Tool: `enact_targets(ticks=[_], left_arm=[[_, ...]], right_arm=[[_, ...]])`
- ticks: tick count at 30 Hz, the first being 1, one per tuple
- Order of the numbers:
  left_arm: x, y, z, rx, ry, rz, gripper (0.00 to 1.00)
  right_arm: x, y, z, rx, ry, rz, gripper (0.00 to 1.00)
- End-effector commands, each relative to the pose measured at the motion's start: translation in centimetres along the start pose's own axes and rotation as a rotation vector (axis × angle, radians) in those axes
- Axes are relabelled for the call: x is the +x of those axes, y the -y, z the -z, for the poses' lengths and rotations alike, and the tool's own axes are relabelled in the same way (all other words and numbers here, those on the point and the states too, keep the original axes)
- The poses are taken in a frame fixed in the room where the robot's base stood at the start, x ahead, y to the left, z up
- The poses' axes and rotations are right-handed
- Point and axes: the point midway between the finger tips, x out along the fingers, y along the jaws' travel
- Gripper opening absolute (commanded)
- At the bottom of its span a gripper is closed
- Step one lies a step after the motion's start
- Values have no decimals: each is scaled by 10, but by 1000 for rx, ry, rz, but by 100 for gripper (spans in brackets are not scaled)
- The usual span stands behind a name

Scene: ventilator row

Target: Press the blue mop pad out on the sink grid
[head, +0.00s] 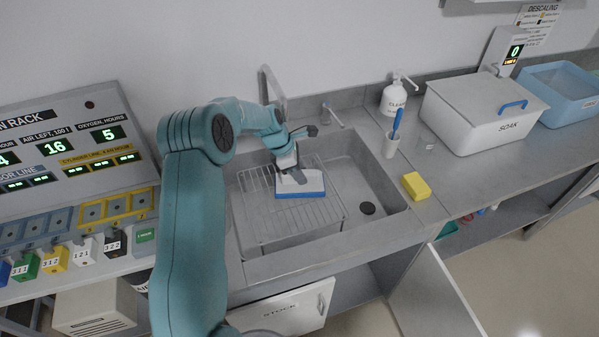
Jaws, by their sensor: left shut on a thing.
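The blue mop pad (300,195) shows as a blue edge under a white block at the sink grid (322,213). My left gripper (288,172) is over the grid, shut on the white top of the mop pad, with the pad below its fingers. The pad appears to be on or just above the wires; I cannot tell if it presses on them. The wire grid sits in the left part of the grey sink (370,185). My right gripper is not in view.
A tap (272,85) stands behind the sink. To the right are a cup with a blue brush (396,125), a yellow sponge (416,186), a soap bottle (393,100) and a white SOAK box (480,115). The sink's right part, with the drain (367,208), is clear.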

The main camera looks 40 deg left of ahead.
Motion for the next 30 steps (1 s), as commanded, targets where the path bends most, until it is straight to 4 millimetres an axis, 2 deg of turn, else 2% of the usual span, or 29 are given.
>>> enact_targets(ticks=[14,20,30], left_arm=[[3,0,1,0,0,0,0],[17,0,7,-1,0,0,0],[50,0,21,0,1,-2,0]], right_arm=[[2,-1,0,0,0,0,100],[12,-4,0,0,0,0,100],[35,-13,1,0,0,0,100]])
